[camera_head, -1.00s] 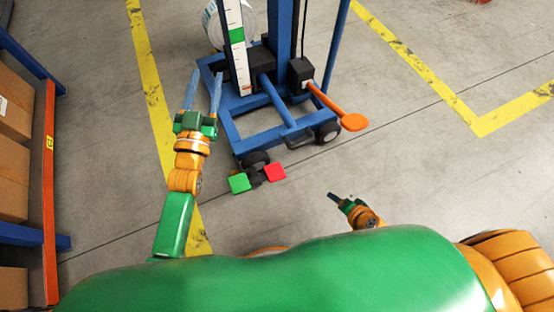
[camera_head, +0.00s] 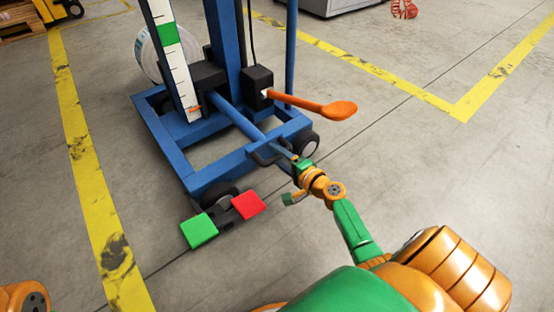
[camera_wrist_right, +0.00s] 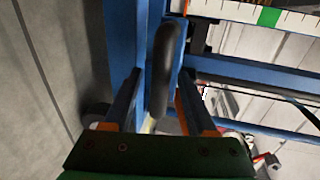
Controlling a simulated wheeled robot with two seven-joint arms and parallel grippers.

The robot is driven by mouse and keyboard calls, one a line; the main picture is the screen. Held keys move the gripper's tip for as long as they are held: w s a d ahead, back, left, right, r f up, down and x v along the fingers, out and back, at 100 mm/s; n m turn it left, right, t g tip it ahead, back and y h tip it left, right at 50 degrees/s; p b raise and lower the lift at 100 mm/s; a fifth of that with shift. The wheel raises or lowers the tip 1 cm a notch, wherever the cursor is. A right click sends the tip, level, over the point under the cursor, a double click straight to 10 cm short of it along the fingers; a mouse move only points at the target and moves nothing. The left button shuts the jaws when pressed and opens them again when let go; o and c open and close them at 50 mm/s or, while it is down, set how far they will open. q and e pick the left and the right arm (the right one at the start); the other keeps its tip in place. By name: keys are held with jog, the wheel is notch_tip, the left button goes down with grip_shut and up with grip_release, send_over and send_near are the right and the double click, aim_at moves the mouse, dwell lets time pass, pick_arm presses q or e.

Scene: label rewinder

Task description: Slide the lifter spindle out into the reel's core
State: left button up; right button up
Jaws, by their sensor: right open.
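The blue lifter (camera_head: 165,150) stands on its wheeled frame. A blue spindle bar (camera_head: 237,116) runs forward from a black block (camera_head: 208,75) at the mast and ends near a black handle (camera_head: 262,156). The white reel (camera_head: 150,55) stands behind the mast, partly hidden, and its core does not show. My right gripper (camera_head: 288,156) is at the handle. In the right wrist view my open right gripper (camera_wrist_right: 160,88) has its fingers on either side of the black handle (camera_wrist_right: 163,65). I cannot tell whether they touch it. My left gripper is out of view.
An orange lever (camera_head: 310,103) sticks out to the right of the mast. A green pedal (camera_head: 199,231) and a red pedal (camera_head: 249,205) sit low at the front. Yellow lines (camera_head: 90,190) mark the floor. Open floor lies to the right.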

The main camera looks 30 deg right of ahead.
jog(key=shift+w, duration=0.1)
grip_shut()
dwell(1.3)
